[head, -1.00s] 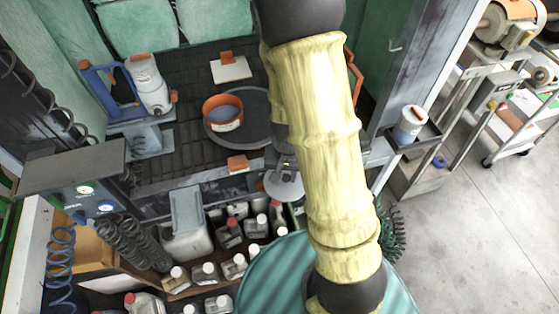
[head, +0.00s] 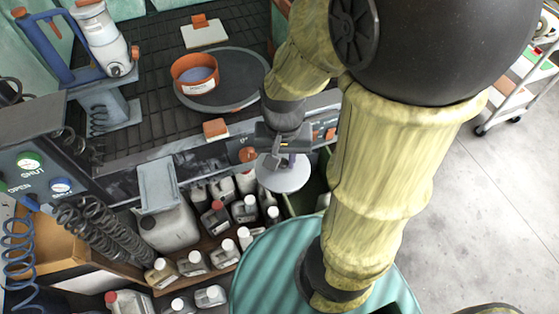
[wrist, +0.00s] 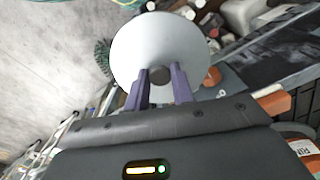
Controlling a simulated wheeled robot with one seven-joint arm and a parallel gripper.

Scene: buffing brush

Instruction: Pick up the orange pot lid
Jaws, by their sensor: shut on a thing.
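The pot lid (head: 286,178) is a pale grey-white disc with a small dark knob, not orange in these pictures. In the wrist view the lid (wrist: 145,45) lies just beyond my fingers. My gripper (wrist: 160,76) has its two purple fingers closed on either side of the knob. In the head view my gripper (head: 284,158) points down with the lid below it, in front of the bench edge, beside the bottles. An open orange pot (head: 194,84) with a white label and bluish inside stands on a dark round plate (head: 245,88) on the bench.
Several grey bottles (head: 222,222) crowd the shelf just left of the lid. A grey canister (head: 170,228) stands further left. A white-and-orange block (head: 216,130) sits at the bench's front edge. A blue-framed machine (head: 105,50) stands at back left. The floor (head: 480,190) at right is open.

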